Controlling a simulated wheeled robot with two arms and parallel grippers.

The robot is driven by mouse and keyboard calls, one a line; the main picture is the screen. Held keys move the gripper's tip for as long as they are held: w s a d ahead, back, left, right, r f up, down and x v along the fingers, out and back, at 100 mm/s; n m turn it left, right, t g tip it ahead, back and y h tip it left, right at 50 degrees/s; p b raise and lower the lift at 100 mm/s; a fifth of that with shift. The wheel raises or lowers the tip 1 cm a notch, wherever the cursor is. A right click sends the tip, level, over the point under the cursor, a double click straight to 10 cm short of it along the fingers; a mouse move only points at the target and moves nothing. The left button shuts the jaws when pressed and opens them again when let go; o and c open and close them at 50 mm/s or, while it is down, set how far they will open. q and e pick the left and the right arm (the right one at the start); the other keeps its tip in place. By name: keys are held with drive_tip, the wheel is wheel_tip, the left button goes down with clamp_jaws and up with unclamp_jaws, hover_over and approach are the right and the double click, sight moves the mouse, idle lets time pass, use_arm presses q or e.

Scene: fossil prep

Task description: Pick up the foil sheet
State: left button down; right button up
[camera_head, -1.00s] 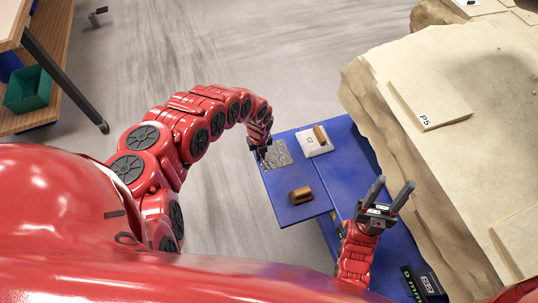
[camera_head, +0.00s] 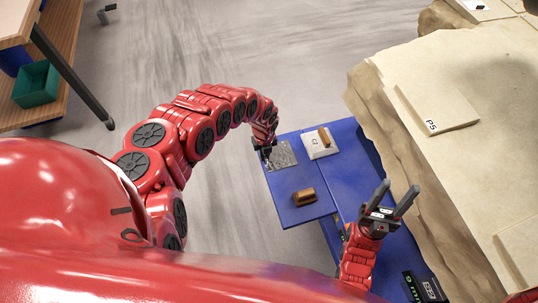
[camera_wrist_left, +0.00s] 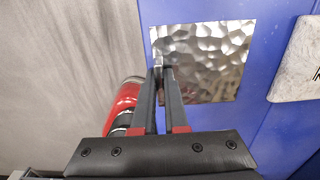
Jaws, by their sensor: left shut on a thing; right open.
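The foil sheet (camera_head: 283,155) is a grey, crinkled square on the blue cart top, near its far left corner. It also shows in the left wrist view (camera_wrist_left: 210,60), lying along the blue edge. My left gripper (camera_head: 266,156) is at the sheet's left edge. In the left wrist view its fingers (camera_wrist_left: 164,75) are close together with the left part of the foil between their tips. The foil looks flat at the surface; I cannot tell any lift. My right gripper (camera_head: 392,197) is open and empty above the right part of the cart.
A white block labelled C (camera_head: 316,147) with a brown piece on it sits right of the foil. A brown block (camera_head: 304,197) lies nearer on the blue cart top (camera_head: 290,214). A large tan rock (camera_head: 400,150) with a P5 slab (camera_head: 437,108) stands at the right.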

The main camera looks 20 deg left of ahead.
use_arm(q)
drive_tip(key=shift+w+r, duration=0.15)
drive_tip(key=shift+r, duration=0.45)
wheel_tip(320, 180, up, 9)
drive_tip(key=shift+f+p, duration=0.15)
drive_tip(key=shift+p, duration=0.8)
drive_tip(key=c, duration=1.5)
unclamp_jaws()
clamp_jaws()
